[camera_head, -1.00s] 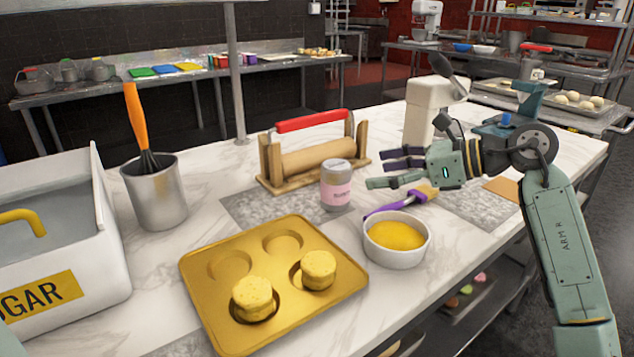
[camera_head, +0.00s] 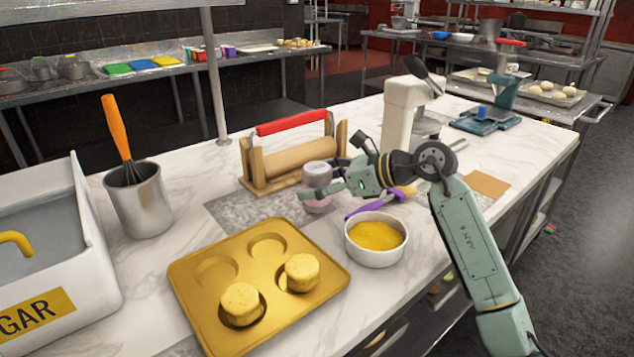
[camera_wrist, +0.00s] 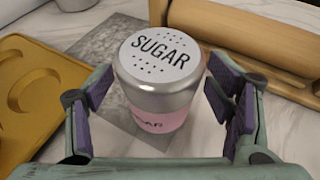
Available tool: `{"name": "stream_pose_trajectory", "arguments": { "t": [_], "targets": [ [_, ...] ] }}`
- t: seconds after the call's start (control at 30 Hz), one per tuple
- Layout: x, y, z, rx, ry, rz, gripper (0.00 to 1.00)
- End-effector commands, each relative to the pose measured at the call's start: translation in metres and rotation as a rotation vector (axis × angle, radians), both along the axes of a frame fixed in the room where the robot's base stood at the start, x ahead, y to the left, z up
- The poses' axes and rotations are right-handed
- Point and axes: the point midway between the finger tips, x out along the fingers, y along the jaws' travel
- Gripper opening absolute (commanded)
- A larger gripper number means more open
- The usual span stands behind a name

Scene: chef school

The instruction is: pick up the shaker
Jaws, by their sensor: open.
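The shaker (camera_head: 318,176) has a metal top and a pink label, and stands upright on a grey speckled patch of the counter. In the wrist view the shaker (camera_wrist: 160,75) shows "SUGAR" on its perforated lid. My gripper (camera_head: 322,192) is at the shaker, partly covering it in the head view. In the wrist view my gripper (camera_wrist: 162,108) is open, with purple-padded fingers on either side of the shaker. Gaps show between the pads and the shaker.
A rolling pin on a wooden stand (camera_head: 254,178) is close behind the shaker. A gold muffin tray (camera_head: 205,325) lies in front, and a white bowl of yellow filling (camera_head: 376,258) stands to the right. A purple-handled brush (camera_head: 368,207) lies under my arm.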

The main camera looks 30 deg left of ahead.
Motion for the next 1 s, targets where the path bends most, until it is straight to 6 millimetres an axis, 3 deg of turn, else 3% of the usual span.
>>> {"name": "stream_pose_trajectory", "arguments": {
  "t": [0.17,1.0],
  "targets": [
    [0.0001,0.0000,-0.0004,0.000,0.000,0.000,0.74],
    [0.0002,-0.0005,-0.0001,0.000,0.000,0.000,0.18]
  ]
}}
